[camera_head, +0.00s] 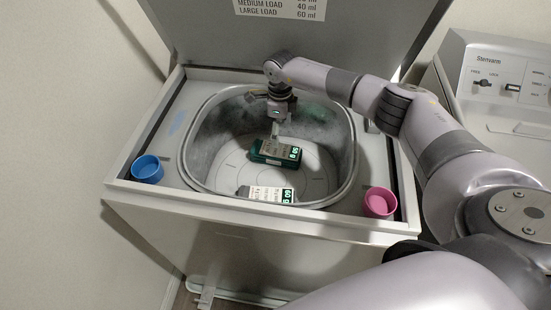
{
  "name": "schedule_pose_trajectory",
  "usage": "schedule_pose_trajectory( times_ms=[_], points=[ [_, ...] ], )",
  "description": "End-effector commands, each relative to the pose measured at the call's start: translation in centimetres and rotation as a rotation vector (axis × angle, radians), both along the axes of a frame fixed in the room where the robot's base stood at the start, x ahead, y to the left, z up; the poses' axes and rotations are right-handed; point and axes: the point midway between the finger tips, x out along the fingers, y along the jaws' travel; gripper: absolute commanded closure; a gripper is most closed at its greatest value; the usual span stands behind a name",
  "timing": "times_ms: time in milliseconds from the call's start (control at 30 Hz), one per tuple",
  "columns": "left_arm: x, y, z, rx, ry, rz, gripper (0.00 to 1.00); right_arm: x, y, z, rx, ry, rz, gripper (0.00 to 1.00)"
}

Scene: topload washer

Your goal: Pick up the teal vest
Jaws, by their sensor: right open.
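A dark teal block-like item (265,158) with a pale label reading about "50 g" lies in the washer tub, near its middle. It is the teal thing that shows clearly; I cannot make out a vest shape. My right gripper (275,130) points down into the tub, just above and at the back edge of this item. It is open, and whether it touches the item I cannot tell. My left gripper is not in view.
The washer tub (212,165) is open, its lid (290,45) raised behind. Another labelled item (262,193), marked about "60 g", lies at the tub's front. A blue cup (147,169) and a pink cup (380,203) stand on the front rim corners. A second appliance (500,90) stands right.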

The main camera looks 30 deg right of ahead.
Motion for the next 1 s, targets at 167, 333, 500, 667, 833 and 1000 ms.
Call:
schedule_pose_trajectory(
  times_ms=[167, 333, 500, 667, 833, 1000],
  points=[
    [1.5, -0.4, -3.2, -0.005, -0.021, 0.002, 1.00, 0.0, 0.1, -4.4, 0.000, 0.001, 0.000, 0.22],
    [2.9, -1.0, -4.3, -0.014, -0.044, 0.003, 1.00, 0.0, 0.0, -6.3, 0.000, 0.000, -0.001, 0.22],
    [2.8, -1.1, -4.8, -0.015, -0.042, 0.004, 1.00, -0.1, 0.0, -7.2, 0.000, 0.000, 0.000, 0.22],
    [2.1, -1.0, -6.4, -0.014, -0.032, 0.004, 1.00, -0.3, 0.1, -9.7, 0.001, 0.003, 0.000, 0.22],
    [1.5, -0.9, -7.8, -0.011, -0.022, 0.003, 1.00, -0.2, 0.1, -11.6, 0.001, -0.001, -0.001, 0.22],
    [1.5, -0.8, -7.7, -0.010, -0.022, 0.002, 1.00, -0.2, 0.1, -11.5, 0.001, -0.001, -0.001, 0.22]
  ],
)
